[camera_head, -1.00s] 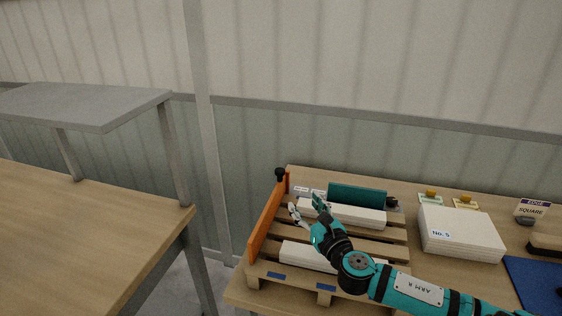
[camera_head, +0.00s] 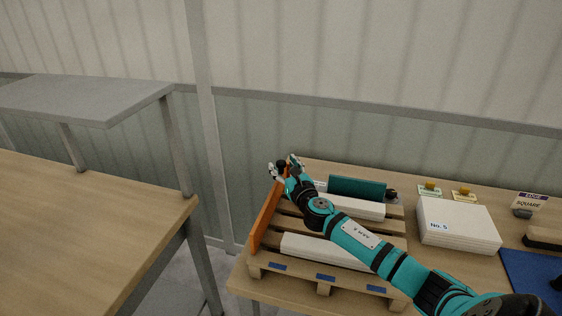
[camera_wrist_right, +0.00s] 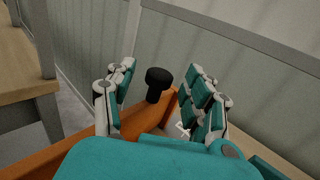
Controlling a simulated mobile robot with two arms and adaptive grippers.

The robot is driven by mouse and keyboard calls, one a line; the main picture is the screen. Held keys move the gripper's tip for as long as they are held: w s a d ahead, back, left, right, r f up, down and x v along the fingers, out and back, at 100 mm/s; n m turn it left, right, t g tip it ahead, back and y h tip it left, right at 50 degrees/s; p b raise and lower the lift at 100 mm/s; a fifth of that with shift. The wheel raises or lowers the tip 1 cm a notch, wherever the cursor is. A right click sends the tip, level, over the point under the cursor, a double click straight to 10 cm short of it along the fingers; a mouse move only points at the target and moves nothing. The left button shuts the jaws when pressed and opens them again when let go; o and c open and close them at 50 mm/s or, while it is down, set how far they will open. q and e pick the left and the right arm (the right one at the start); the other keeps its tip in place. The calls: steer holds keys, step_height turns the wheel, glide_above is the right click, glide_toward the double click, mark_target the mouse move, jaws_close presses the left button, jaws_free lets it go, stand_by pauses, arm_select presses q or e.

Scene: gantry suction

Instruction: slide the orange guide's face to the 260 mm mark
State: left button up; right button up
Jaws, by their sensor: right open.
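The orange guide (camera_head: 265,220) stands along the left edge of the wooden pallet. In the right wrist view the orange guide (camera_wrist_right: 133,123) runs across below my fingers. A black knob (camera_wrist_right: 157,80) stands at the guide's far end; in the head view the knob (camera_head: 281,164) shows between my fingertips. My right gripper (camera_head: 283,163) is open at this far end. In the wrist view the right gripper (camera_wrist_right: 160,80) has one finger on each side of the knob, with gaps on both sides. The scale and its 260 mm mark are not readable. My left gripper is not in view.
The pallet (camera_head: 325,278) carries white bars (camera_head: 325,250) and a teal block (camera_head: 357,187). A white stack marked No. 5 (camera_head: 455,225) stands to the right, near a blue mat (camera_head: 535,285). Another wooden table (camera_head: 80,230) with a grey shelf is at left, across a gap.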

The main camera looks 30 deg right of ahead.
steer(key=shift+w+d, duration=0.25)
steer(key=shift+w, duration=1)
steer(key=shift+c, duration=0.3)
